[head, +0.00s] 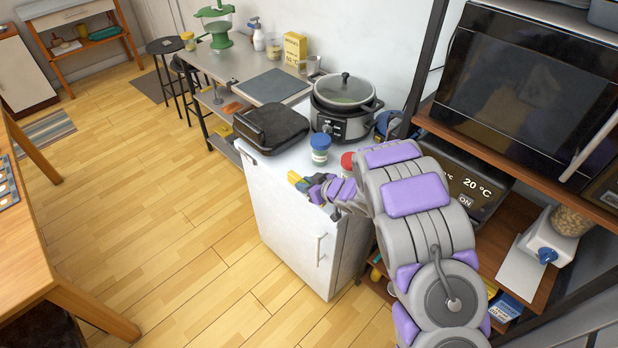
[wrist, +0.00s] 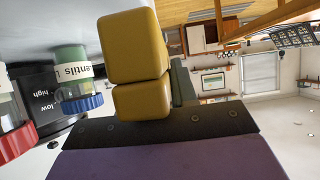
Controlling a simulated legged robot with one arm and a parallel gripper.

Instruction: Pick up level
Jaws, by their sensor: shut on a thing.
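The level is a yellow, blocky thing at the end of my gripper. In the head view, its small yellow end (head: 294,178) shows beside the white cabinet's front top edge. My gripper (head: 314,187) is shut on it. In the wrist view, the level (wrist: 135,50) shows as two rounded yellow blocks, one above the other, against the dark strip of my purple jaw (wrist: 165,135). The rest of the level is mostly hidden by the gripper. I cannot tell whether it touches the cabinet top.
On the white cabinet (head: 285,225) stand a blue-lidded lentil jar (head: 320,150), a red-lidded jar (head: 347,162), a slow cooker (head: 343,118) and a black case (head: 270,128). A shelf with a microwave (head: 520,85) stands at right. The floor left of the cabinet is clear.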

